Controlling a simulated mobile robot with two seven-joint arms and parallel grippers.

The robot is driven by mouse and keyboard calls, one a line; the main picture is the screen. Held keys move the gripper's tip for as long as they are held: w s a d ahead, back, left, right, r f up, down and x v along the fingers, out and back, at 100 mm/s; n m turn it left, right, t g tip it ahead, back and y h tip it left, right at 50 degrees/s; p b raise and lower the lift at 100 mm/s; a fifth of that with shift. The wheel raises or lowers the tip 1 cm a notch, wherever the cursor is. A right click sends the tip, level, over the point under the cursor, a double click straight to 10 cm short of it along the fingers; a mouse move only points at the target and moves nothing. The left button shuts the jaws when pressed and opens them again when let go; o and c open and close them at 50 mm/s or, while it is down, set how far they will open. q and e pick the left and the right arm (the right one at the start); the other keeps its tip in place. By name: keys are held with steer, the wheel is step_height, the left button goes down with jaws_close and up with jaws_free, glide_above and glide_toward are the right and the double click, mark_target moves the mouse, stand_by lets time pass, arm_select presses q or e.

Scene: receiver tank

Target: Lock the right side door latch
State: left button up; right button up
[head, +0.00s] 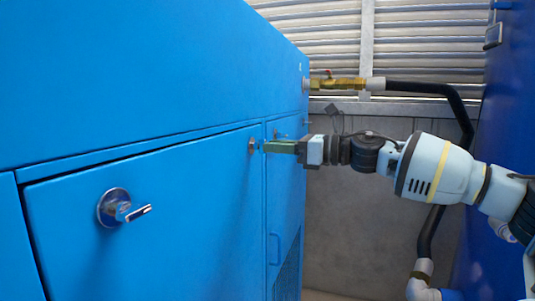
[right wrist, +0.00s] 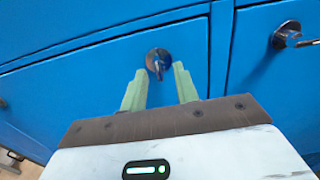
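A round metal latch (head: 252,146) sits near the right edge of the wide blue door (head: 180,190). In the right wrist view this latch (right wrist: 158,60) shows a dark round base and a short handle pointing mostly down. My right gripper (head: 268,147) reaches in from the right, its green fingers just in front of the latch. In the right wrist view its fingers (right wrist: 160,70) are apart, with the latch handle between or just beyond the tips; I cannot tell if they touch it. My left gripper is not in view.
A second latch (head: 120,208) with a sideways handle is on the wide door's left. Another latch (right wrist: 285,38) is on the neighbouring narrow door. A brass valve (head: 338,83) and black hose (head: 425,89) are behind. A blue wall stands at right.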

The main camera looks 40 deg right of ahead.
steer(key=shift+w+a+b, duration=0.35)
steer(key=shift+w+a, duration=0.1)
steer(key=shift+w, duration=0.15)
jaws_close()
